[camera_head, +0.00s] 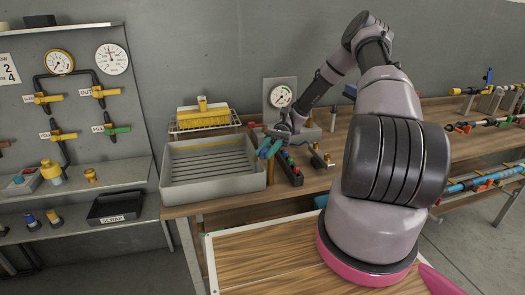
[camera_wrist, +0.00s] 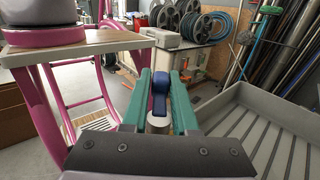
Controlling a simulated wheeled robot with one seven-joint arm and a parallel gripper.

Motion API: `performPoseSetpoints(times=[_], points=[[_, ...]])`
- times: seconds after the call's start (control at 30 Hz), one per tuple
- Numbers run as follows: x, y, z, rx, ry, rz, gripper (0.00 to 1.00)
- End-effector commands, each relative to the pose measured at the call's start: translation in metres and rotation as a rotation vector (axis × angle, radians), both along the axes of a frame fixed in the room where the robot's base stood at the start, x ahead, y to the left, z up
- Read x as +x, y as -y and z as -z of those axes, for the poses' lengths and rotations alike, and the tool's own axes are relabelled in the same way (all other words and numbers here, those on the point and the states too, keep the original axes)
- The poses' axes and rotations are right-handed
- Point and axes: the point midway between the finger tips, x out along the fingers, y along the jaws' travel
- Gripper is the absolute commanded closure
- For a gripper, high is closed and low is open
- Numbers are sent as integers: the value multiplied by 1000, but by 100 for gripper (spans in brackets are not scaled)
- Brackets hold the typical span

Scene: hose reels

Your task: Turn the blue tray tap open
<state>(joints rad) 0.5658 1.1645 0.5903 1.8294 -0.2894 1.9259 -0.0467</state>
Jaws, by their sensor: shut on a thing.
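In the wrist view the blue tap handle (camera_wrist: 160,103) lies lengthwise between the green fingers of my gripper (camera_wrist: 161,76). My gripper is shut on it. A silver round piece (camera_wrist: 158,124) sits at the near end of the handle. In the head view my gripper (camera_head: 268,149) is at the right edge of the grey ribbed tray (camera_head: 166,175), and the tap handle is hidden or too small to make out there. The tray also shows at the right of the wrist view (camera_wrist: 217,126). I cannot tell how far the tap is turned.
A small block with coloured knobs (camera_head: 291,173) and a brass fitting (camera_head: 321,158) stand right of my gripper. A yellow item in a wire rack (camera_head: 204,115) and a gauge panel (camera_head: 280,95) are behind. A shelf of gauges and valves (camera_head: 75,190) is at left.

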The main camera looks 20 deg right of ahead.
Motion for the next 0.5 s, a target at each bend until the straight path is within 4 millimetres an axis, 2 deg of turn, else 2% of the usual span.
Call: performPoseSetpoints(times=[0.2,0.5], points=[[-4,6,0,-2,1,-198,100],[-7,14,0,-1,1,-400,100]])
